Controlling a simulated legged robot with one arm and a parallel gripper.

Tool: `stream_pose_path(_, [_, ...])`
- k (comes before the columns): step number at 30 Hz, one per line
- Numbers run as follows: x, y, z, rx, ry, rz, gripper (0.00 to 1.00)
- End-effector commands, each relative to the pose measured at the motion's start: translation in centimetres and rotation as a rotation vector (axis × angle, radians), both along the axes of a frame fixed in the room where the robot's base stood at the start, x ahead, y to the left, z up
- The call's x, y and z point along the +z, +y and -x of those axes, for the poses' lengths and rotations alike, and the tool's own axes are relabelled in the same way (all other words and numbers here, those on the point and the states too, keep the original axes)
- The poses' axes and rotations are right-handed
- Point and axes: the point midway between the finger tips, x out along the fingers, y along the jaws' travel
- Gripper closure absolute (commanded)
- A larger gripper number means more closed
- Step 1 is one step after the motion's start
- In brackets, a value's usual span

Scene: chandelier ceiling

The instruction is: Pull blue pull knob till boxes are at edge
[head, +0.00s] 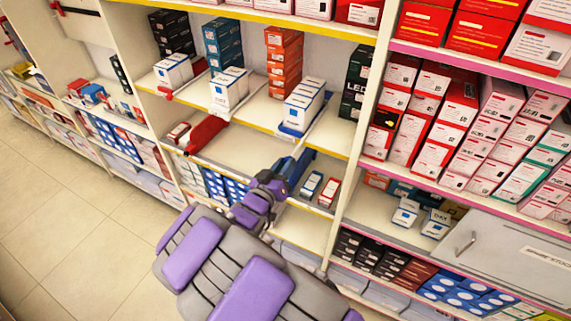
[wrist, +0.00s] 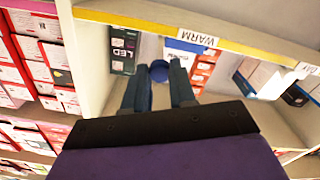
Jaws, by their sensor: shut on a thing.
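In the wrist view, my gripper (wrist: 157,76) has its two dark blue fingers around a round blue pull knob (wrist: 159,70) and is shut on it. In the head view, my gripper (head: 287,172) is low in front of the middle bay, and the knob cannot be made out there. White boxes (head: 304,102) stand in a row on a blue tray (head: 289,131) on the shelf above my gripper. The tray's front lies close to the yellow shelf edge.
Orange boxes (head: 284,62) and dark LED boxes (head: 356,80) stand behind. Small boxes (head: 328,191) lie below right of my gripper. A shelf edge with a WARM label (wrist: 197,38) crosses the wrist view. Open floor (head: 60,220) lies left.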

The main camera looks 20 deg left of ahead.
Motion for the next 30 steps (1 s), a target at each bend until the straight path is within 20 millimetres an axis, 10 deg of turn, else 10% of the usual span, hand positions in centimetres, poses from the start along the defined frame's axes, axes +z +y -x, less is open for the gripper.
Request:
stream_pose_path(9, [0.1, 0.0, 0.0, 0.004, -0.001, 0.000, 0.49])
stream_pose_path(20, [0.2, -0.2, 0.6, 0.003, 0.000, -0.002, 0.49])
stream_pose_path(30, [0.1, 0.6, 5.4, 0.006, 0.000, 0.000, 0.49])
